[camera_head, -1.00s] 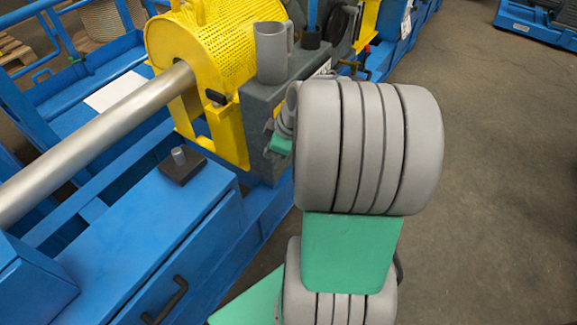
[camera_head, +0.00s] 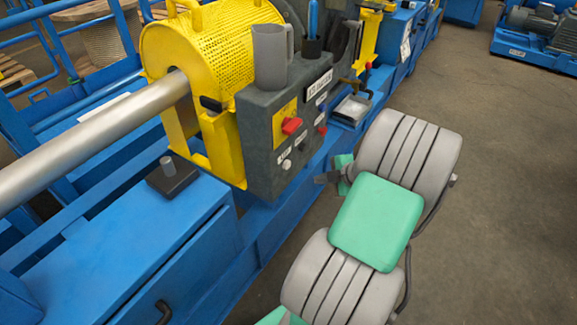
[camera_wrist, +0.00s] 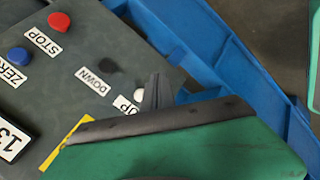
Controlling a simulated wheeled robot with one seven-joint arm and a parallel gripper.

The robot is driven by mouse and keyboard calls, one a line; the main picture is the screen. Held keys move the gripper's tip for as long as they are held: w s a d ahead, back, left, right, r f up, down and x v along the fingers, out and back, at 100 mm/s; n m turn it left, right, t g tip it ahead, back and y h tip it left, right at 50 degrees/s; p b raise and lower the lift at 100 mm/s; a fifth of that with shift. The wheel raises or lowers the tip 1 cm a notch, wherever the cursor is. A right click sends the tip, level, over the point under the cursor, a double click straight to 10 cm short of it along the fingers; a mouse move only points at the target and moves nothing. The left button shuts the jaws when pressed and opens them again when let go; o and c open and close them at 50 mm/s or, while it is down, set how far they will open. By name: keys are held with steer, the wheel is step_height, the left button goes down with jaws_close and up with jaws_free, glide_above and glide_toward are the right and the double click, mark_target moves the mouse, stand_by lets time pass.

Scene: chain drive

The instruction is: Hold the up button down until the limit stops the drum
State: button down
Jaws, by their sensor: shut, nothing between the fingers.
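A grey control box (camera_head: 262,105) carries a white button (camera_head: 287,165) low on its front face. In the wrist view this white button (camera_wrist: 139,95) sits beside the UP label (camera_wrist: 124,106), and a black button (camera_wrist: 107,66) is near the DOWN label (camera_wrist: 94,81). My gripper (camera_head: 320,179) is shut and empty, to the right of the white button and apart from it in the head view. In the wrist view my dark fingertips (camera_wrist: 156,86) appear close beside the white button; contact cannot be told. I cannot make out the drum for certain.
A red switch (camera_head: 291,126) stands out from the box. Red STOP (camera_wrist: 59,22) and blue ZERO (camera_wrist: 18,55) buttons are on the same face. A grey mug (camera_head: 271,55) stands on top. A yellow guard (camera_head: 200,50) surrounds the shaft.

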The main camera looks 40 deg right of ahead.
mark_target(287, 164)
steer(key=w+a, duration=0.2)
steer(key=w, duration=0.5)
steer(key=shift+a, duration=0.3)
steer(key=shift+w, duration=0.2)
stand_by(1.5)
steer(key=shift+w+a+b, duration=0.15)
steer(key=shift+w+b, duration=0.15)
steer(key=shift+b, duration=0.15)
steer(key=shift+w+a+b, duration=0.15)
steer(key=shift+w+b, duration=0.15)
steer(key=shift+w, duration=0.2)
stand_by(4.3)
